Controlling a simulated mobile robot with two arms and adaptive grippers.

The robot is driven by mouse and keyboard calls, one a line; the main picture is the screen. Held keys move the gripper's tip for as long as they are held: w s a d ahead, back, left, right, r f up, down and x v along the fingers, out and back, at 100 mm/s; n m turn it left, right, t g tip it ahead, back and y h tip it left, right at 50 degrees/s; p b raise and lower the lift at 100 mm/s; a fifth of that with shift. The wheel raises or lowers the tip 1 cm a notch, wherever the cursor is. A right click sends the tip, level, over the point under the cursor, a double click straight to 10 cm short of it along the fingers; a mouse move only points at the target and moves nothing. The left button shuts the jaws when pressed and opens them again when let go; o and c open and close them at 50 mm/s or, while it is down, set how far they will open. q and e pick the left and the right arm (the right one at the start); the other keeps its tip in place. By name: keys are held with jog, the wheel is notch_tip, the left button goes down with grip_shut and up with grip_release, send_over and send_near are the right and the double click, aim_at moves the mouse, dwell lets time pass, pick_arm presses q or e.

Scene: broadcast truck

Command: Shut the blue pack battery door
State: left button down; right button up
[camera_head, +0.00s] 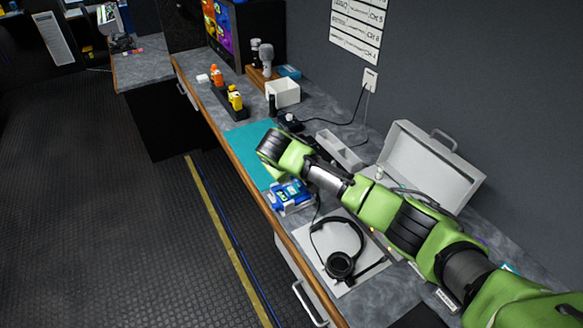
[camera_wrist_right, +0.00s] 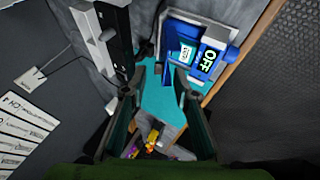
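The blue pack (camera_head: 290,194) lies in a pale cradle (camera_head: 299,210) near the counter's front edge, just below my right wrist in the head view. In the right wrist view, the blue pack (camera_wrist_right: 208,58) shows a white label and a panel reading OFF. A thin blue flap (camera_wrist_right: 166,72) stands out at its lower left; I cannot tell for certain whether this is the battery door. My right gripper (camera_wrist_right: 160,82) is open and empty, its fingertips apart just beside the pack. My arm hides the fingers in the head view. My left gripper is not in view.
A teal mat (camera_head: 247,146) lies beyond the pack. A headset (camera_head: 340,262) rests on a white sheet nearer me. An open grey case (camera_head: 432,165) and a grey divided tray (camera_head: 340,150) stand towards the wall. The floor (camera_head: 110,225) left of the counter is clear.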

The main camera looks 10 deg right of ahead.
jog(key=v, duration=0.9)
jog(key=shift+s+r, duration=0.25)
